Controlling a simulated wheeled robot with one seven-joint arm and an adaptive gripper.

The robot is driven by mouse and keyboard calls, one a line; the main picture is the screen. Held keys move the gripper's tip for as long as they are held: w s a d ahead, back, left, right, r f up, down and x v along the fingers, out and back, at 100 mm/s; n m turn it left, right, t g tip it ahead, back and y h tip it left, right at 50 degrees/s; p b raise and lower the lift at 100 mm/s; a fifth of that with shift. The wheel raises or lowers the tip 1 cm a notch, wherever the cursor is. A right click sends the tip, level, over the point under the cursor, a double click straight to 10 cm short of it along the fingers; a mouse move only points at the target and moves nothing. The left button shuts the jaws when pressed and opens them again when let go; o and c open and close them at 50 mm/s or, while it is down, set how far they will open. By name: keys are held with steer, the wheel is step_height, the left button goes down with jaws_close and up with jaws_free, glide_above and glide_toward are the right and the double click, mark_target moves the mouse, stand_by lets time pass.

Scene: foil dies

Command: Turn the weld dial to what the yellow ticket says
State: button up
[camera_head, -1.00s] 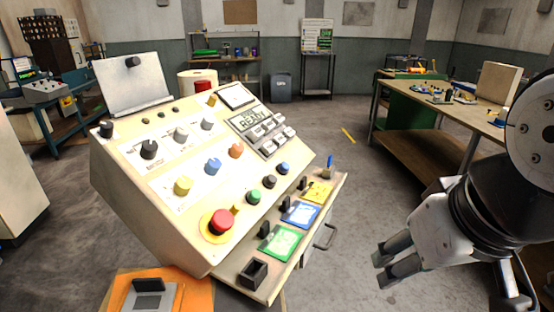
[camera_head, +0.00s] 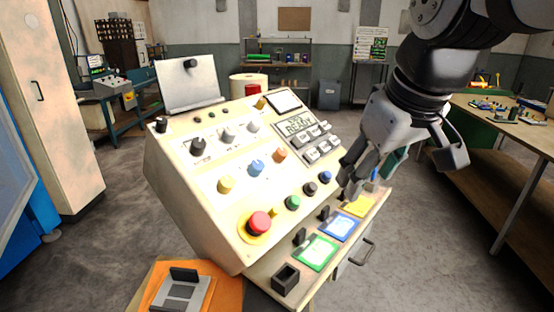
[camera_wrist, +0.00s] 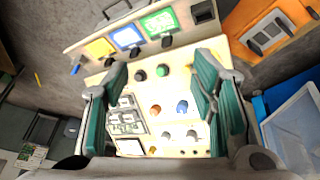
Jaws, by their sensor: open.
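The yellow ticket (camera_head: 358,205) lies on the front ledge of the cream control panel (camera_head: 190,195), beside a blue ticket (camera_head: 338,227) and a green ticket (camera_head: 317,252). It also shows in the wrist view (camera_wrist: 99,47); its writing is too small to read. The panel has yellow (camera_head: 226,184), blue (camera_head: 256,168) and orange (camera_head: 279,155) knobs, with black, grey and white ones above. I cannot tell which is the weld dial. My gripper (camera_head: 352,177) is open and empty, over the panel's right side. In the wrist view its fingers (camera_wrist: 162,78) spread above the knobs.
A red mushroom button (camera_head: 258,223) stands at the panel's lower left. Green (camera_head: 292,202) and other small knobs sit near the ledge. A wooden bench (camera_head: 500,130) stands right; open floor lies between.

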steer(key=w+a+n+y, duration=0.1)
steer(key=w+a+n, duration=0.3)
steer(key=w+a, duration=0.6)
steer(key=n+g+y, duration=0.1)
steer(key=n, duration=0.3)
glide_toward(228, 181)
steer(key=p+x, duration=0.1)
steer(key=x, duration=0.9)
steer(key=shift+w, duration=0.1)
steer(key=c, duration=1.1)
